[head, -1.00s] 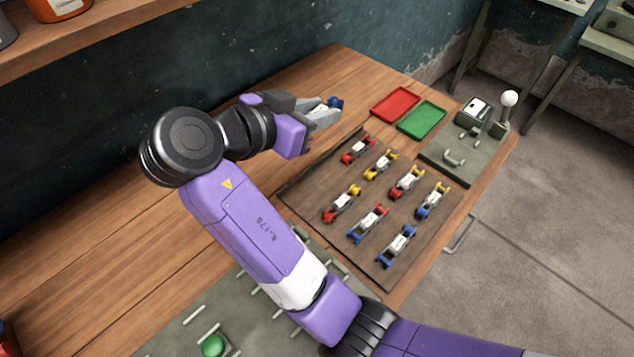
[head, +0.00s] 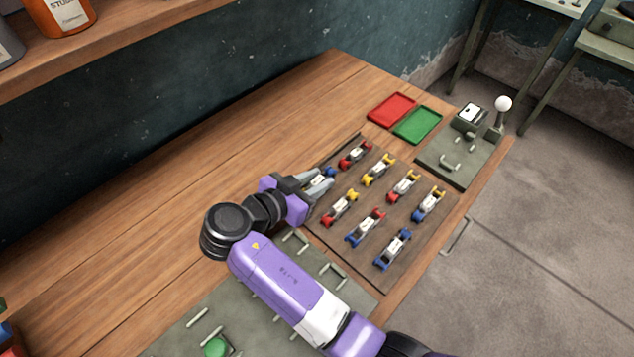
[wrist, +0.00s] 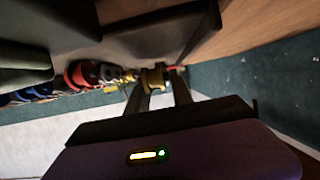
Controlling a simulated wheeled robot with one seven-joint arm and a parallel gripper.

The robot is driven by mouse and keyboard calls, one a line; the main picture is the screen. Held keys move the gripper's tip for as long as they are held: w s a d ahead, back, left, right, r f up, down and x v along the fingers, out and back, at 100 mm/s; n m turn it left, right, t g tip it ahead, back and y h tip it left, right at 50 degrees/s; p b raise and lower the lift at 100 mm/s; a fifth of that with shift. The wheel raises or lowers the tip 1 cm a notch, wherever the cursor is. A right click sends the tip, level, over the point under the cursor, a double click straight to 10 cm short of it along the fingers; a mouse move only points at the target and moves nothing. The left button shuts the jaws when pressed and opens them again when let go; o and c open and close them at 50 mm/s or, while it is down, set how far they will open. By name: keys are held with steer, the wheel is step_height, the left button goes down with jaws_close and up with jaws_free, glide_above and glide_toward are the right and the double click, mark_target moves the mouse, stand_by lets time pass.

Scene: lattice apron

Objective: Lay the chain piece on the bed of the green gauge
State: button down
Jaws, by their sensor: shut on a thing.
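My gripper (head: 320,184) is shut on a chain piece (head: 330,172) at the left edge of the dark board. The piece shows a blue end and a bit of white; the fingers hide the rest. I cannot tell whether it touches the board. In the wrist view my fingers (wrist: 160,92) are dark, with something yellow near their tips. A grey-green fixture (head: 437,165) with pins, a small white-faced box and a white-knobbed lever stands at the right. A grey-green plate (head: 247,300) with pegs and a green dome (head: 215,347) lies at the front. I cannot tell which is the green gauge.
Several chain pieces with red, yellow and blue ends lie in rows on the dark board (head: 345,255). A red tray (head: 391,110) and a green tray (head: 417,125) sit behind it. The wooden table (head: 200,170) is clear at the left. A shelf (head: 130,60) hangs above.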

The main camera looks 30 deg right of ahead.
steer(key=shift+f, duration=0.8)
steer(key=shift+f+b, duration=0.25)
steer(key=shift+b, duration=0.1)
steer(key=c, duration=1.1)
jaws_free()
steer(key=shift+r, duration=0.1)
steer(key=shift+r+p, duration=0.1)
steer(key=shift+p, duration=0.45)
steer(key=b+v, duration=0.1)
steer(key=v, duration=0.1)
steer(key=b+v, duration=0.1)
steer(key=v, duration=0.1)
steer(key=b+v, duration=0.1)
steer(key=v, duration=0.1)
steer(key=shift+w+a, duration=0.25)
steer(key=shift+a, duration=0.25)
steer(key=shift+s+a+r, duration=0.15)
steer(key=shift+a+r, duration=0.15)
steer(key=shift+a, duration=0.1)
